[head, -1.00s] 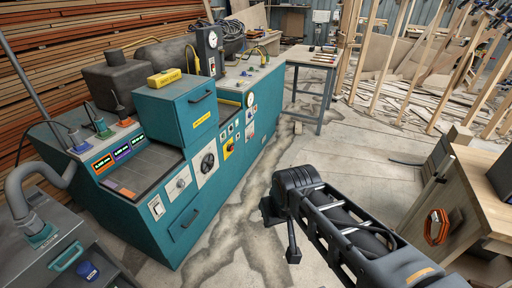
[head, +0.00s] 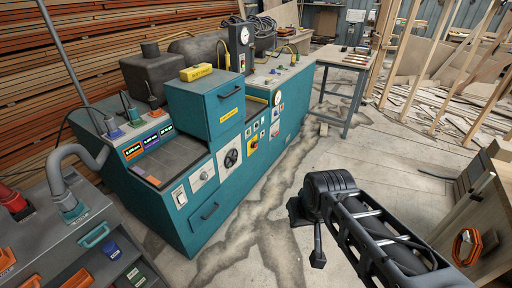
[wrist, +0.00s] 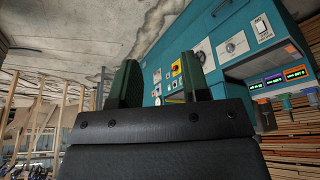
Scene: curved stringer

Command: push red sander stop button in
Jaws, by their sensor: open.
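The teal sander (head: 232,150) stands left of centre in the head view. Its front panel carries a small yellow plate with a red stop button (head: 253,146), too small to tell whether it is in or out. The plate and button also show in the wrist view (wrist: 176,67), between and beyond the fingers. My gripper (wrist: 158,80) has two dark green fingers spread apart with nothing between them. It is some way from the panel and touches nothing. In the head view my black arm is at the right, and the fingers cannot be made out.
A grey cart (head: 85,245) with a hose stands at the lower left. A black fan dial and several switches surround the button. A workbench (head: 345,62) stands behind, and a wooden cabinet (head: 485,205) is at the right.

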